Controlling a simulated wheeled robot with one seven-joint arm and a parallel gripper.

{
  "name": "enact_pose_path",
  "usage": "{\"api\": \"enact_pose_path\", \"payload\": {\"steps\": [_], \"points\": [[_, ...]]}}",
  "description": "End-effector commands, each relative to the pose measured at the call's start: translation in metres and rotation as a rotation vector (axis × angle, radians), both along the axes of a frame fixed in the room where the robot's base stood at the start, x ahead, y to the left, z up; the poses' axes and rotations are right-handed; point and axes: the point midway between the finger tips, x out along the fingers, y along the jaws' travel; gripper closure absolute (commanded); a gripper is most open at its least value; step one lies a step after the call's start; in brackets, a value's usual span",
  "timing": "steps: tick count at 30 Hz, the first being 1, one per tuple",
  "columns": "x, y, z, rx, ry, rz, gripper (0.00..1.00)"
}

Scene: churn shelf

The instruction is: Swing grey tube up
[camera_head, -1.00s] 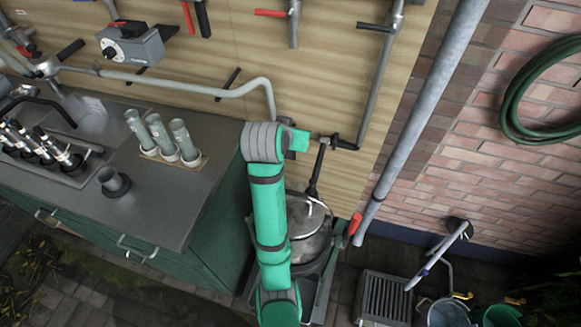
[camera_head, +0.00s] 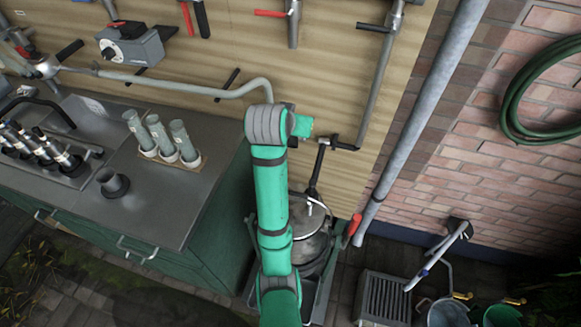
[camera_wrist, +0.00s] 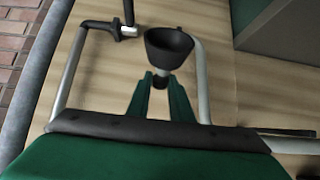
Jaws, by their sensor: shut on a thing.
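The grey tube (camera_head: 180,91) runs along the wooden wall from a joint at the left in the head view. It bends down at its right end, where my arm hides it. In the wrist view a grey tube (camera_wrist: 203,85) curves up behind a dark cup-shaped end piece (camera_wrist: 168,44). My gripper (camera_wrist: 161,82) has its two green fingers on either side of the narrow grey and black neck by this piece, shut on it. The exact contact is partly hidden. The fingers are hidden in the head view.
A second pipe with a black fitting (camera_head: 343,144) stands just right of my wrist. A metal churn (camera_head: 308,225) is below. The bench (camera_head: 70,195) with several grey cylinders is at the left. A thick pipe (camera_head: 420,110) and brick wall are at the right.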

Motion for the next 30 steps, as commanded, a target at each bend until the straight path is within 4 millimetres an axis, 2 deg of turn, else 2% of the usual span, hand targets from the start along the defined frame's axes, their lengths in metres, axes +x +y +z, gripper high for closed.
{"api": "enact_pose_path", "payload": {"steps": [7, 20, 30], "points": [[0.012, -0.004, 0.004, 0.000, 0.006, 0.001, 0.93], [0.015, -0.002, 0.006, 0.000, 0.005, 0.004, 0.93], [0.030, -0.009, 0.011, 0.000, 0.006, 0.001, 0.93]]}}
